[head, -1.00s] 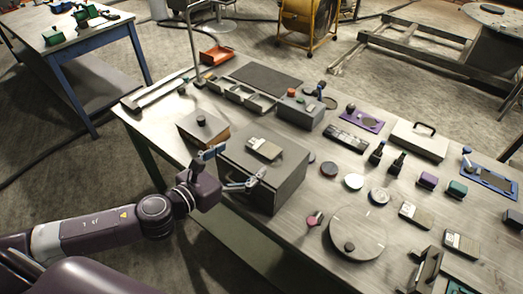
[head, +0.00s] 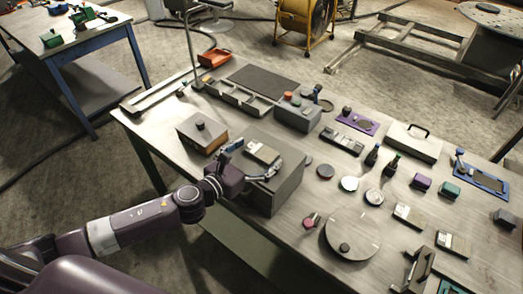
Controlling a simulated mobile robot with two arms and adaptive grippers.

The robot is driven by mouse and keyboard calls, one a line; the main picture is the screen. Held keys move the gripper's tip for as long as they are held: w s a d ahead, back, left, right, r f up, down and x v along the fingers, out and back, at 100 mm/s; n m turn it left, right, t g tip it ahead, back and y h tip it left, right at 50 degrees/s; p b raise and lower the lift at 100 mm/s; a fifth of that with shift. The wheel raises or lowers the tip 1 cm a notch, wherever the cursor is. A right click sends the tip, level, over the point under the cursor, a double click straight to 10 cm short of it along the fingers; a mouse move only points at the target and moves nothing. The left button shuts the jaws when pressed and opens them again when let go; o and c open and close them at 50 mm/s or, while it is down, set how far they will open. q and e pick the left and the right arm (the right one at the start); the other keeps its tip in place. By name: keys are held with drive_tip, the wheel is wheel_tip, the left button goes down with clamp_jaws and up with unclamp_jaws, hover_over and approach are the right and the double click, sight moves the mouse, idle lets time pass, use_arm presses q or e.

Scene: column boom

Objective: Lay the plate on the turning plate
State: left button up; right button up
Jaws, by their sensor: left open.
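A small flat plate (head: 262,153) with a pale label lies on top of the grey box (head: 275,192) near the table's front left. My left gripper (head: 254,160) is open at this plate, with one finger on its left side and the other by its near right side. I cannot tell whether the fingers touch it. The round turning plate (head: 363,223), a wide grey disc with a dark knob near its front edge, lies on the table to the right. Nothing lies on the disc besides the knob. My right gripper is not in view.
A brown box with a knob (head: 201,130) stands left of the grey box. Small round discs (head: 349,183), two dark bottles (head: 390,163) and similar labelled plates (head: 409,215) stand around the turning plate. A handled fixture (head: 415,270) stands at the front right.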

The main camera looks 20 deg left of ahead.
use_arm(q)
drive_tip(key=shift+c, duration=0.5)
drive_tip(key=c, duration=1.8)
drive_tip(key=shift+r, duration=0.15)
drive_tip(key=shift+c, duration=0.8)
